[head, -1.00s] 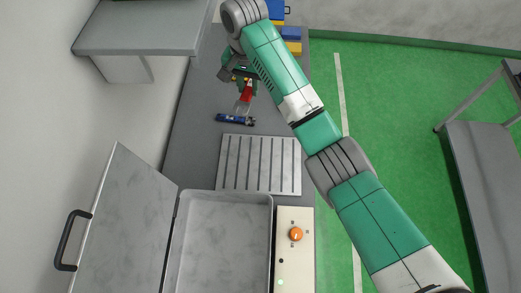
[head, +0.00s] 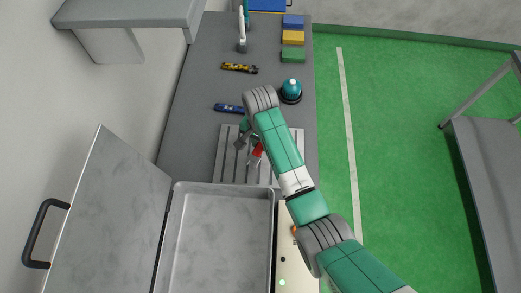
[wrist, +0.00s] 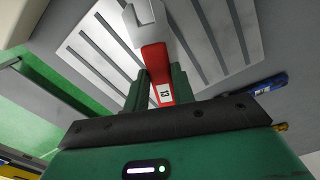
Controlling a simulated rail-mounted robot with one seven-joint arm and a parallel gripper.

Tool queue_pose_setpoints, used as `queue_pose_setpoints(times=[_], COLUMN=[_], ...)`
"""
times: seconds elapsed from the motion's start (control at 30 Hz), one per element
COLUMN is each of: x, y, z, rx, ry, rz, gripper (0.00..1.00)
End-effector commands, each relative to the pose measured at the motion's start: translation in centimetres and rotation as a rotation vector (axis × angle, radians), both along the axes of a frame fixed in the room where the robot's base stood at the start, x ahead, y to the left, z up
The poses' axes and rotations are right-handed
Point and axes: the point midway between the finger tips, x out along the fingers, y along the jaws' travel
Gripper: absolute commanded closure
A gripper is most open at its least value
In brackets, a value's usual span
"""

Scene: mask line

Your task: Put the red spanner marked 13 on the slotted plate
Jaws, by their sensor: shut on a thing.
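The red spanner (head: 257,153) is held by my gripper (head: 247,142) above the slotted plate (head: 226,168) in the head view. In the wrist view my gripper (wrist: 158,88) has its green fingers shut on the red handle (wrist: 155,60). A small white label shows on it, too small to read surely. The spanner's silver jaw end (wrist: 148,22) points away from the gripper, over the slotted plate (wrist: 222,38). I cannot tell how much gap is below it. In the head view my arm hides part of the plate.
A blue spanner (head: 229,108) lies just beyond the plate, a yellow one (head: 240,68) farther back. A teal-topped object on a black base (head: 291,90) stands right. Coloured blocks (head: 293,55) line the back right. An open metal basin (head: 178,245) is in front.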

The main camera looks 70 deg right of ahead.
Motion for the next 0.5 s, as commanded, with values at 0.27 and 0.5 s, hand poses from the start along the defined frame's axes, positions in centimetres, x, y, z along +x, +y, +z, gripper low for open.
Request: queue_pose_setpoints(times=[0.27, 0.5], x=[0.0, 0.0], y=[-0.1, -0.1], z=[-1.9, -5.4], rx=[-0.001, -0.001], ry=[0.000, 0.000], rz=[-0.001, -0.001], gripper=[1.00, 1.00])
